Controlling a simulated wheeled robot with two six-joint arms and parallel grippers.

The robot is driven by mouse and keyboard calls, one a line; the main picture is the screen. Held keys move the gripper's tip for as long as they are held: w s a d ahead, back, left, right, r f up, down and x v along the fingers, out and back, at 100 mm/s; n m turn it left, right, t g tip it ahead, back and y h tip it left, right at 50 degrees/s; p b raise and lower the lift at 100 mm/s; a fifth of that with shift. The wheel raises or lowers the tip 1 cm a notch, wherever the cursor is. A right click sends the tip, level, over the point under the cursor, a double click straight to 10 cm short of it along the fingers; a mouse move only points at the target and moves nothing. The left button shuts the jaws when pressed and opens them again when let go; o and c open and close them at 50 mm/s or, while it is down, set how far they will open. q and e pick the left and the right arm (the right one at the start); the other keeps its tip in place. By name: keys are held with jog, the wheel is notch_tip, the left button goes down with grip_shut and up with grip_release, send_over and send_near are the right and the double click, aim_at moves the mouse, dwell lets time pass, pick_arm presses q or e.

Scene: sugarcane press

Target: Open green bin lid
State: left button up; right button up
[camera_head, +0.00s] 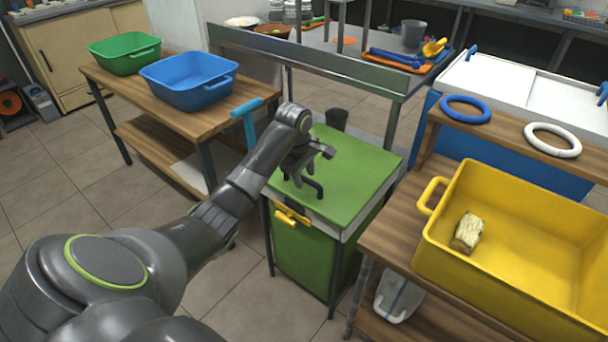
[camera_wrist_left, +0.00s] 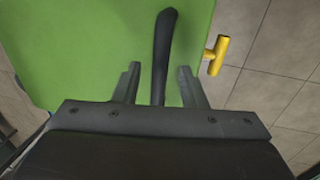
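The green bin (camera_head: 300,262) stands in the middle of the head view, with its flat green lid (camera_head: 350,178) lying closed on top. A dark curved handle (camera_head: 313,187) is on the lid near its front left part. A yellow handle (camera_head: 292,215) sits on the bin's front. My left gripper (camera_head: 296,172) is over the lid at the dark handle. In the left wrist view its two fingers are apart, with the dark handle (camera_wrist_left: 164,50) between them and a gap on both sides. The yellow handle (camera_wrist_left: 216,55) shows to the right there. My right gripper is not in view.
A wooden table with a yellow tub (camera_head: 480,272) stands close on the bin's right. A wooden table with a blue tub (camera_head: 188,82) and a green tub (camera_head: 125,52) is at left. A metal bench (camera_head: 300,56) runs behind the bin. Tiled floor is clear in front.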

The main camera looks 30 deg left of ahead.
pick_arm(q)
grip_shut()
dwell(0.4)
